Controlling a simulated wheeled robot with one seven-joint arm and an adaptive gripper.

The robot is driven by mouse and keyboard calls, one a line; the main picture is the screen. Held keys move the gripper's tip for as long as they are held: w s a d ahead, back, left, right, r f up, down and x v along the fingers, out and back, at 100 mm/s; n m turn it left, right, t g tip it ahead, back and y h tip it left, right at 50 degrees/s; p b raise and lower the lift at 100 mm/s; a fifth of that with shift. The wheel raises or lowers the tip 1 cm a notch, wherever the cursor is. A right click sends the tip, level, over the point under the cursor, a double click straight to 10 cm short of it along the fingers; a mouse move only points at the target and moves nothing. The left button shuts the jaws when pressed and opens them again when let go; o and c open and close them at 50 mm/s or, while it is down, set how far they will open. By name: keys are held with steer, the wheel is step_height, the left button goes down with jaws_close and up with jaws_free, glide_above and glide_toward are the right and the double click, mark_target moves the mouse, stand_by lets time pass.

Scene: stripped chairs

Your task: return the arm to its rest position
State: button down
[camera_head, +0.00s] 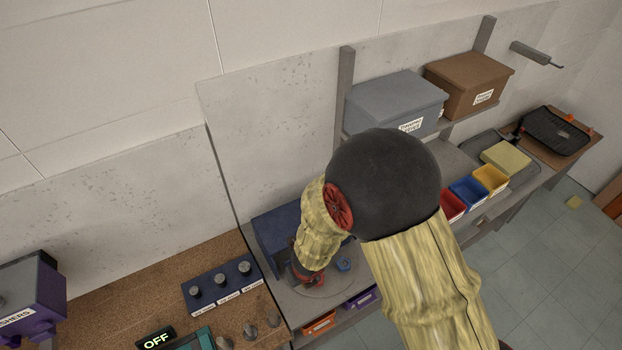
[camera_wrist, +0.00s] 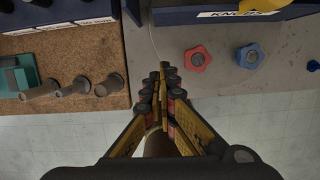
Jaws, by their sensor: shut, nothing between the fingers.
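My arm reaches across the head view, bent at a dark round joint, with its far end low over the grey bench (camera_head: 287,299). My gripper (camera_wrist: 164,88) shows in the wrist view with its two fingers together and nothing between them. It points over the grey bench edge, beside the cork board (camera_wrist: 110,45). A red knob (camera_wrist: 197,59) and a blue knob (camera_wrist: 249,56) lie on the bench beyond the fingertips, to the right and apart from them. In the head view the fingers cannot be made out clearly.
A blue bin (camera_head: 272,228) stands behind the arm's end, and its "KNOBS" label shows in the wrist view (camera_wrist: 240,12). A peg block (camera_head: 222,286) sits at left. Grey (camera_head: 392,103) and brown (camera_head: 468,82) boxes stand on a shelf. The floor (camera_head: 545,270) at right is mostly clear.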

steer(key=s+a+r+n+g+y, duration=0.3)
steer(key=s+n, duration=0.4)
steer(key=n, duration=0.6)
step_height(320, 180, up, 6)
steer(key=s+d+n+b, duration=0.2)
steer(key=n+b, duration=0.3)
steer(key=n, duration=0.5)
steer(key=s+d+r+n+t+h+b, duration=0.1)
steer(key=d+r+n+t+h+b, duration=0.1)
steer(key=d+b, duration=0.7)
steer(key=s+d+r+n+t+h+b, duration=0.1)
steer(key=d+r+n+t+h+b, duration=0.1)
steer(key=d+b, duration=0.8)
steer(key=d+r+n+t, duration=0.1)
steer(key=d+n+t, duration=0.1)
steer(key=d, duration=0.5)
steer(key=shift+d+r+n, duration=0.2)
steer(key=shift+r+n, duration=0.1)
